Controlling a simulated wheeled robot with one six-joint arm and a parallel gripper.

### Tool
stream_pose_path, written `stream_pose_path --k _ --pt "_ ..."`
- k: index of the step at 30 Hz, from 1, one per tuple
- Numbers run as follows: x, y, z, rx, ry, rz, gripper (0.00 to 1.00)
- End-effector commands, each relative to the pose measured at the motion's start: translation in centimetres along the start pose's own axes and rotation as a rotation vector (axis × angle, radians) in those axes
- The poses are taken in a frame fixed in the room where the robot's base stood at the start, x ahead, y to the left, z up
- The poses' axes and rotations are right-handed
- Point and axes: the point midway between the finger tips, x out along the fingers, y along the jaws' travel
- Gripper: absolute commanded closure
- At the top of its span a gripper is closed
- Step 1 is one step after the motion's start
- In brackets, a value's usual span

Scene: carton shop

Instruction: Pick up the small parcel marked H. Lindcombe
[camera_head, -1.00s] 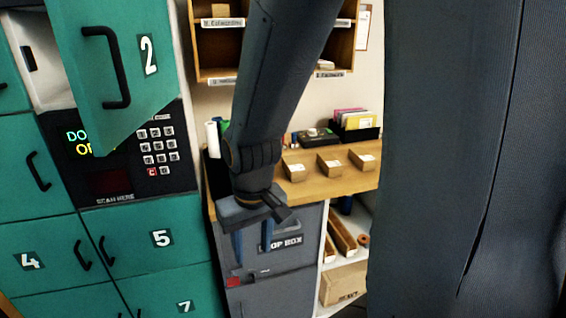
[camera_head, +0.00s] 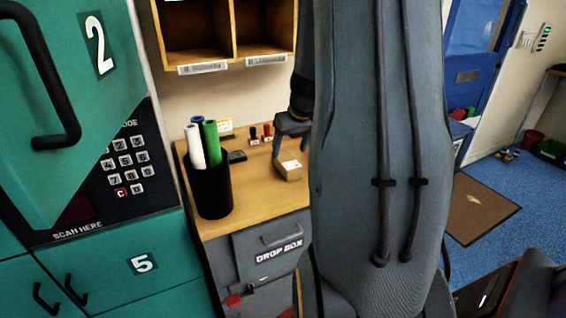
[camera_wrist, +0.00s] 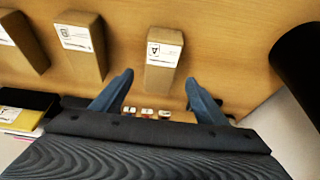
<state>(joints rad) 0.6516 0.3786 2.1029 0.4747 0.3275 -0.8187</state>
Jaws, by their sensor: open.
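Small brown parcels with white labels lie in a row on the wooden counter. In the wrist view there are a right one (camera_wrist: 163,62), a middle one (camera_wrist: 82,47) and a left one (camera_wrist: 20,42). The names on the labels are too small to read, so I cannot tell which is H. Lindcombe's. My gripper (camera_wrist: 159,77) is open, with its fingertips on either side of the near part of the right parcel; I cannot tell the height gap. In the head view one parcel (camera_head: 288,170) shows just below my gripper (camera_head: 291,143); my arm hides the others.
A black holder (camera_head: 210,187) with rolled tubes stands at the counter's left end. Stamps (camera_head: 260,133) and a small dark pad (camera_head: 237,156) lie behind the parcel. Pigeonholes (camera_head: 235,30) hang above. The drop box (camera_head: 275,250) is under the counter, green lockers (camera_head: 120,265) at left.

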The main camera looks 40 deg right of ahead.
Motion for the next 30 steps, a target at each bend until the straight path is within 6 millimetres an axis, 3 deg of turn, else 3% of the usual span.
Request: stream_pose_path --k 19,30 --pt "6.3 0.1 0.1 0.0 -0.003 -0.001 0.33" --pt "7.0 0.1 0.0 -0.001 -0.001 0.0 0.34"
